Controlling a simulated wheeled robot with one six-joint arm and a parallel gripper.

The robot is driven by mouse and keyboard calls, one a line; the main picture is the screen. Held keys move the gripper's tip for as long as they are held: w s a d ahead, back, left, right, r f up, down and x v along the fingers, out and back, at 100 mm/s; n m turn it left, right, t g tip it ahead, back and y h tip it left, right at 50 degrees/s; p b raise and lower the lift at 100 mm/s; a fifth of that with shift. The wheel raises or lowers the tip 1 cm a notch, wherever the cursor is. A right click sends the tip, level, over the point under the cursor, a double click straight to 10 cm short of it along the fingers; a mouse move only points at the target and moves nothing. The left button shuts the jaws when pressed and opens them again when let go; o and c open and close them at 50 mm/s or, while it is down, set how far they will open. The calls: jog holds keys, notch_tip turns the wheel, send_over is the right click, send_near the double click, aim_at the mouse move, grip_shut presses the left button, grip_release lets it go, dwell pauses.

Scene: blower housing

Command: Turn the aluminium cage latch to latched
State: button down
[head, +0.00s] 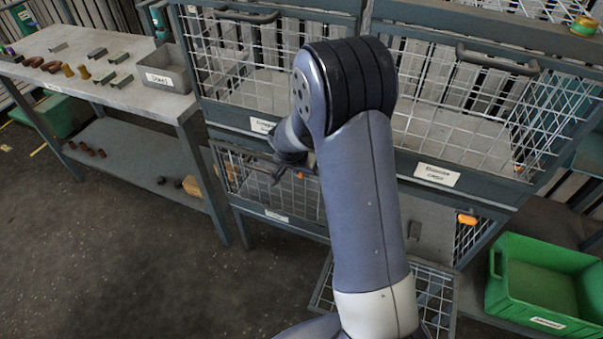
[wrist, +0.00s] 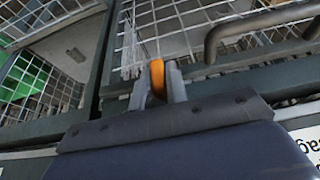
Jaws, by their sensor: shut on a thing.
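An orange latch (wrist: 157,76) stands between the two grey fingers of my gripper (wrist: 161,84) in the wrist view. The gripper is shut on it, and the fingers hide part of its sides. In the head view, my gripper (head: 289,164) is at the front of the lower left wire cage (head: 270,190), partly hidden by my arm. A small orange piece of the latch (head: 299,175) shows beside it. The cage labels are too small to read surely, so I cannot tell by name which cage is the aluminium one.
Another orange latch (head: 467,218) is at the lower right cage, whose mesh door (head: 436,292) hangs low. A dark bar handle (wrist: 212,42) is close to the fingers. A green bin (head: 545,290) stands at right, a workbench (head: 130,45) at left. Floor at left front is clear.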

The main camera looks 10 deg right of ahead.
dwell(0.4)
jog(key=c, duration=1.4)
grip_release()
jog(key=v, duration=1)
jog(key=shift+a+r, duration=0.2)
jog(key=shift+r, duration=0.15)
jog(key=shift+f, duration=0.1)
jog(key=x, duration=1)
jog(key=shift+d+f, duration=0.2)
jog(key=shift+f, duration=0.05)
jog(key=shift+f, duration=0.1)
